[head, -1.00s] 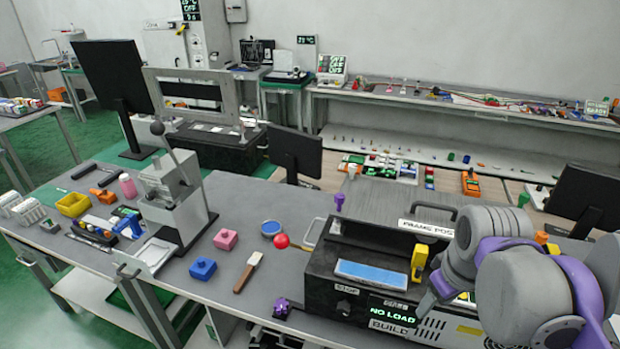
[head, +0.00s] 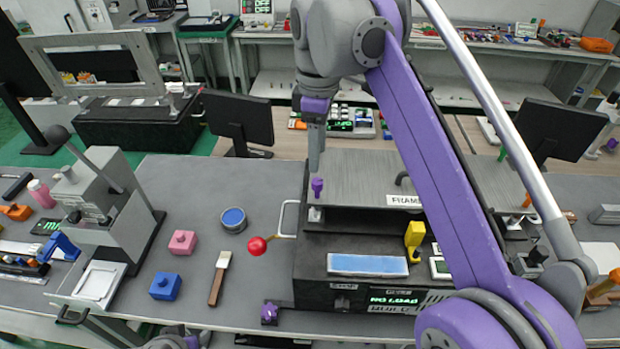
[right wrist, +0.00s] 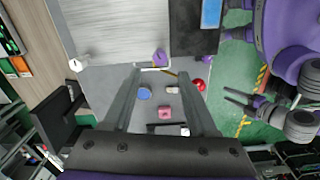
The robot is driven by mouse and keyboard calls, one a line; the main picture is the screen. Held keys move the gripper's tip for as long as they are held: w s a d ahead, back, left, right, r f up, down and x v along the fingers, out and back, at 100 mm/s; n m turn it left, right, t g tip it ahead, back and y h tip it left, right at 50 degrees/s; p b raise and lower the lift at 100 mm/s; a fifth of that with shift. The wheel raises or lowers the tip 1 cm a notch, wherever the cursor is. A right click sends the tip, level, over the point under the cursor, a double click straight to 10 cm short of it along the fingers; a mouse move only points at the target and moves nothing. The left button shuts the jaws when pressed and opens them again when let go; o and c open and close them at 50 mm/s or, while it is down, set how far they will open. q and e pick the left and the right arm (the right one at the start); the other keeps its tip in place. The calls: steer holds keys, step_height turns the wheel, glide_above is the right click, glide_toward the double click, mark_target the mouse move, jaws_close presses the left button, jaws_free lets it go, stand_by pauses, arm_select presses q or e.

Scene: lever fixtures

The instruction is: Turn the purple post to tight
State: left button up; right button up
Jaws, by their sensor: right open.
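The purple post (head: 317,187) is a small knob standing upright at the left edge of the metal plate (head: 360,172) on the dark fixture. My right gripper (head: 315,168) points down just above and behind it in the head view, apart from it as far as I can see. In the right wrist view the post (right wrist: 160,57) shows just beyond and between the open fingertips (right wrist: 160,72), with nothing held. My left gripper (right wrist: 232,98) shows at the right of the wrist view, its fingers apart and empty.
Blue (head: 165,286) and pink (head: 183,242) blocks, a brush (head: 219,278) and a round tin (head: 233,220) lie on the table to the left.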

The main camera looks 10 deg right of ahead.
mark_target(317, 181)
arm_select(q)
steer(key=shift+s+f+b, duration=0.2)
steer(key=shift+f+b, duration=0.1)
steer(key=shift+f, duration=0.25)
steer(key=shift+s+f+b, duration=0.2)
steer(key=shift+f+b, duration=0.1)
steer(key=shift+f, duration=0.2)
arm_select(e)
step_height(317, 181, down, 9)
jaws_close()
